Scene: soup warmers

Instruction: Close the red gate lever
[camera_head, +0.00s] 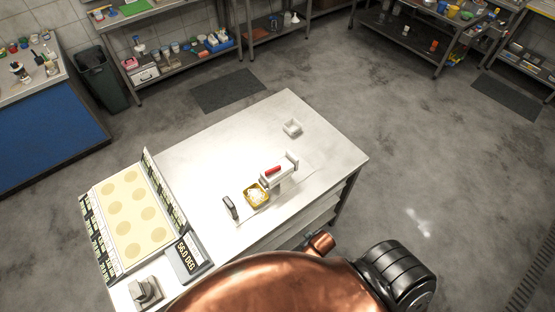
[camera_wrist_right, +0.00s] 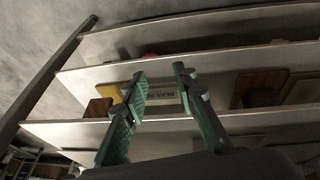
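The red lever (camera_head: 273,170) lies along the top of a small white device (camera_head: 283,175) on the steel table (camera_head: 215,155). The lever is small in the head view, and I cannot tell whether it stands open or closed. My right gripper (camera_wrist_right: 160,78) shows in the right wrist view with its two green fingers spread apart and nothing between them. It faces the shelves (camera_wrist_right: 200,68) of a rack, well apart from them. The red lever does not show in the right wrist view. My left gripper is in neither view.
A yellow container (camera_head: 256,195) with pale contents stands beside the white device, and a dark-handled object (camera_head: 231,207) stands left of it. A small white box (camera_head: 292,127) sits farther back.

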